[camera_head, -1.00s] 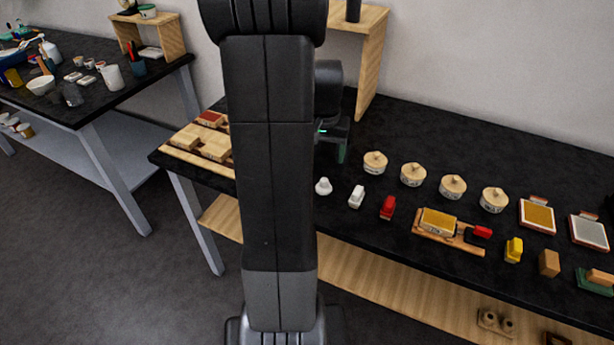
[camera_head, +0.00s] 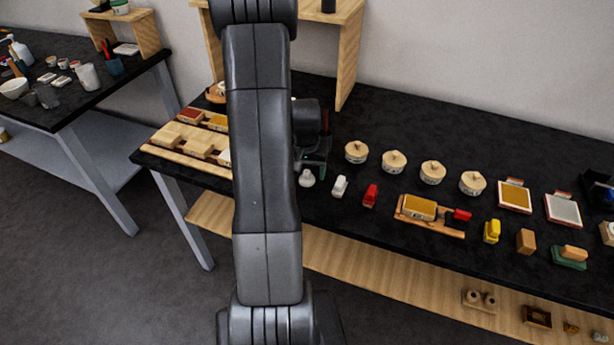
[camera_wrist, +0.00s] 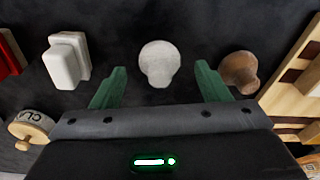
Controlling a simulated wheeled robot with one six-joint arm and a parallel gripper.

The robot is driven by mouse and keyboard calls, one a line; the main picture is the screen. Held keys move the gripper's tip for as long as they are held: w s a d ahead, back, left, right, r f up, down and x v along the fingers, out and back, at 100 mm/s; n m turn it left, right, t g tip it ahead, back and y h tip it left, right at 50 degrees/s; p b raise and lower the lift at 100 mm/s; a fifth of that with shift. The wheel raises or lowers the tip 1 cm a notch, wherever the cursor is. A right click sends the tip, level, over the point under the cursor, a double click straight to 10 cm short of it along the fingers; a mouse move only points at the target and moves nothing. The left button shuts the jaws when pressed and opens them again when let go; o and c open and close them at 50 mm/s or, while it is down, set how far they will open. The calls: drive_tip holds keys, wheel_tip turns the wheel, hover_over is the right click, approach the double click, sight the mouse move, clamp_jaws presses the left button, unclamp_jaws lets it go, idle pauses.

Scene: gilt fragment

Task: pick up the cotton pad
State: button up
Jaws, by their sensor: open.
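The cotton pad, a pale round-headed piece (camera_wrist: 159,62), stands on the black table in the middle of the wrist view. It also shows in the head view (camera_head: 306,178), just right of my arm. My gripper (camera_wrist: 160,82) is open, its two green fingers apart on either side of the pad's near end in the picture. Nothing is between the fingertips that I can see gripped. In the head view the gripper is partly hidden behind my arm, close above and behind the pad.
A white block (camera_wrist: 66,60) and a brown knob (camera_wrist: 240,70) stand on either side of the pad. A lidded pot (camera_wrist: 32,128) and a wooden rack (camera_wrist: 296,88) are close by. A red block (camera_head: 370,195) and several pots stand farther right.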

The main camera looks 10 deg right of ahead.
sight(307, 172)
drive_tip(key=shift+f, duration=0.9)
drive_tip(key=c, duration=1)
drive_tip(key=shift+c, duration=0.2)
drive_tip(key=shift+w+r, duration=0.1)
drive_tip(key=shift+r, duration=0.05)
wheel_tip(307, 172, up, 10)
drive_tip(key=shift+f+b, duration=0.1)
drive_tip(key=shift+b, duration=0.55)
drive_tip(key=o, duration=0.3)
drive_tip(key=shift+c, duration=1.1)
